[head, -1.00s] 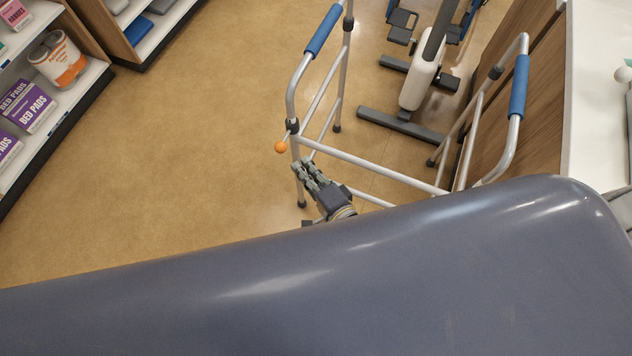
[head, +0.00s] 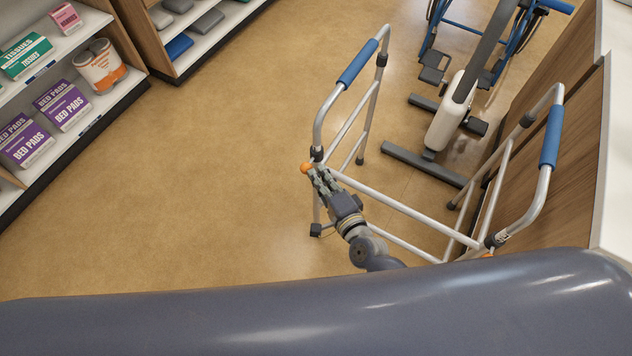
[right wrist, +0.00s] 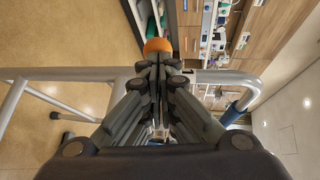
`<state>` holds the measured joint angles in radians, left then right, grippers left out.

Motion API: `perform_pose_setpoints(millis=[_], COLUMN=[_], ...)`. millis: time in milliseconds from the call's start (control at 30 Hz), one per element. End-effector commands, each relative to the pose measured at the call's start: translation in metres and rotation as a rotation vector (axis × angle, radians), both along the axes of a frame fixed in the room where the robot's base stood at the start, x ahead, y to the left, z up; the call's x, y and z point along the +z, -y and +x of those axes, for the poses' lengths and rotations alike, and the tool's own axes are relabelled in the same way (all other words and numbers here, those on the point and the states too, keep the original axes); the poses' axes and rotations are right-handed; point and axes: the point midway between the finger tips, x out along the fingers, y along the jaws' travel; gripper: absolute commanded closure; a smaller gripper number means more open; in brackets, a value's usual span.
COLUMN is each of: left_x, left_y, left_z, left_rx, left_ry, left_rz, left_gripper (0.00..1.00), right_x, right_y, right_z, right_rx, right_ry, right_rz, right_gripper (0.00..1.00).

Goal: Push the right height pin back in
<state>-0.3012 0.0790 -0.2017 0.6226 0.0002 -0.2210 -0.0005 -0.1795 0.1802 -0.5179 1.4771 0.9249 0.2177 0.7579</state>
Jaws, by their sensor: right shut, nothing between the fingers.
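A silver walking frame (head: 400,205) with blue hand grips stands on the floor. An orange pin knob (head: 306,168) sits at the upper joint of its picture-left front leg; the knob also shows in the right wrist view (right wrist: 158,45). A bit of orange (head: 488,254) shows low at the other front leg, mostly hidden. My right gripper (head: 317,175) is shut and empty, its fingertips right at the first knob. In the right wrist view the closed fingertips (right wrist: 158,64) point at the knob; I cannot tell whether they touch it. The pin's shaft is hidden. My left gripper is out of view.
Shelves with bed pads (head: 62,105) line the left. The floor (head: 200,190) between is clear.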

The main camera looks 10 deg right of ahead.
Motion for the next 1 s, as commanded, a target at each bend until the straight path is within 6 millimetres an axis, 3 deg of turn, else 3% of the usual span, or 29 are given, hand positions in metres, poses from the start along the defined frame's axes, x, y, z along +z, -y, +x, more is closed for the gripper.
perform_pose_setpoints(millis=[633,800,1000], left_x=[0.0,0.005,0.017], left_y=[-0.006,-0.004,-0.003], left_z=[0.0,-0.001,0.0], left_rx=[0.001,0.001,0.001], left_ry=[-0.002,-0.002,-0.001], left_rz=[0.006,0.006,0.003], left_gripper=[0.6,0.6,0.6], right_x=[-0.001,0.0,0.008], right_y=[-0.003,-0.015,0.002], right_z=[-0.004,-0.023,-0.06], right_rx=[0.001,0.0,0.002], right_ry=[-0.001,-0.005,-0.004], right_rz=[0.001,0.002,-0.002], right_gripper=[1.0,1.0,1.0])
